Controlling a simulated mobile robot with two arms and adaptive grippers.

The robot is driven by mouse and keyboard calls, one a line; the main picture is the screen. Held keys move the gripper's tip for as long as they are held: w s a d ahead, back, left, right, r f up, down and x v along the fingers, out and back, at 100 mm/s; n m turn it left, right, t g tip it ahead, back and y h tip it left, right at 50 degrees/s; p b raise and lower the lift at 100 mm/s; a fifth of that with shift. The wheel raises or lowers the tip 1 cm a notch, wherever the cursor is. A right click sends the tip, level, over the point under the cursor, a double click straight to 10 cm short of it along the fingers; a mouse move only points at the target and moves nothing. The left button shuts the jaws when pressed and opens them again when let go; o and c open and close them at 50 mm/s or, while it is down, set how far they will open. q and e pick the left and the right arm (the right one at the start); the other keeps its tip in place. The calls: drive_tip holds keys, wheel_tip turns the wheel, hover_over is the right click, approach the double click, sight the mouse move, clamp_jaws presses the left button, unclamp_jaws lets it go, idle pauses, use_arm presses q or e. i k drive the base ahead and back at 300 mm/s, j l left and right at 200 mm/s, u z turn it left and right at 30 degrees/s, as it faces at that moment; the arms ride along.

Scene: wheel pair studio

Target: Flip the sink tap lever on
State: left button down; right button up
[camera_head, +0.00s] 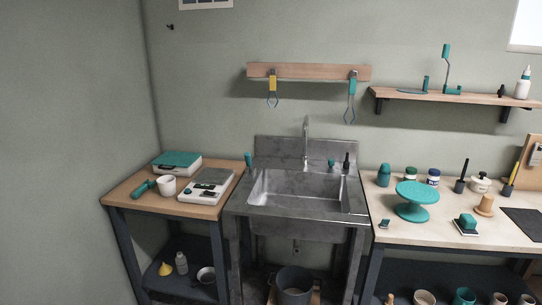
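A grey metal sink (260,222) stands against the back wall, with an empty-looking basin (300,187). A tall thin tap (307,138) rises upright from its back ledge. A small teal piece (331,163) sits just right of the tap's foot; it may be the tap lever, but it is too small to tell its shape or position. No water is visible at the spout. Neither of my grippers is in view.
A wooden side table (140,202) with two scales stands left of the sink. A workbench (400,235) with a teal turntable (416,198) and jars stands right. A dark bottle (346,161) is on the sink's back ledge. Tools hang from a rail (310,72) above.

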sight(248, 161)
drive_tip(key=i+j+z, duration=0.15)
drive_tip(key=i+z, duration=0.2)
drive_tip(key=i+j+z, duration=0.35)
drive_tip(key=i, duration=0.2)
